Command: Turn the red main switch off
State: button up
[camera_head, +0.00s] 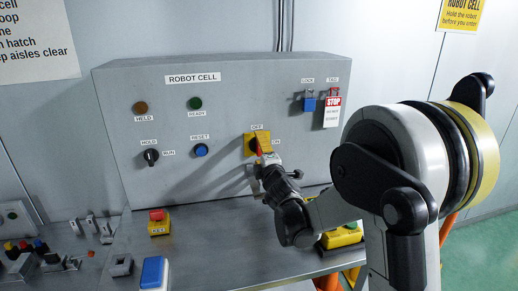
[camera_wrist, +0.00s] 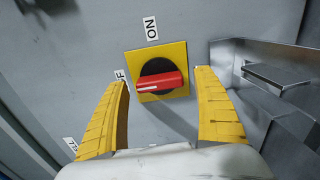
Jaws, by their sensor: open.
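The red main switch (camera_wrist: 160,83) has a black round base on a yellow plate (camera_wrist: 173,54) on the grey panel. In the wrist view its handle lies level, with its white mark at the left end, towards the partly hidden OFF label (camera_wrist: 120,77). The ON label (camera_wrist: 151,28) is above. In the head view the red handle (camera_head: 259,147) stands roughly upright, below the OFF label. My gripper (camera_wrist: 162,78) is open and empty, with one yellow finger beyond each end of the handle, seemingly apart from it. In the head view my gripper (camera_head: 262,168) is just below the switch.
A metal bracket (camera_wrist: 265,60) juts out close to the right finger. The panel also carries a black knob (camera_head: 151,157), a blue button (camera_head: 201,150), a blue padlock (camera_head: 309,102) and a STOP tag (camera_head: 332,112). A red-topped yellow box (camera_head: 158,222) stands on the bench.

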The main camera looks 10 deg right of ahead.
jog(key=s, duration=1.1)
jog(key=s+d+m+g+h, duration=0.3)
jog(key=s+d+m+g, duration=0.2)
jog(key=s+m, duration=0.65)
jog(key=s+a+f+m+g+y, duration=0.1)
jog(key=s+a+f+m+g, duration=0.1)
jog(key=s, duration=0.7)
jog(key=s+a+f+m+g+y, duration=0.2)
jog(key=s+a+f+m+g, duration=0.1)
jog(key=s, duration=0.7)
notch_tip(320, 180, down, 2)
jog(key=shift+f+m+g, duration=0.1)
jog(key=shift+m+g, duration=0.4)
jog(key=shift+m, duration=0.35)
jog(key=shift+w, duration=0.1)
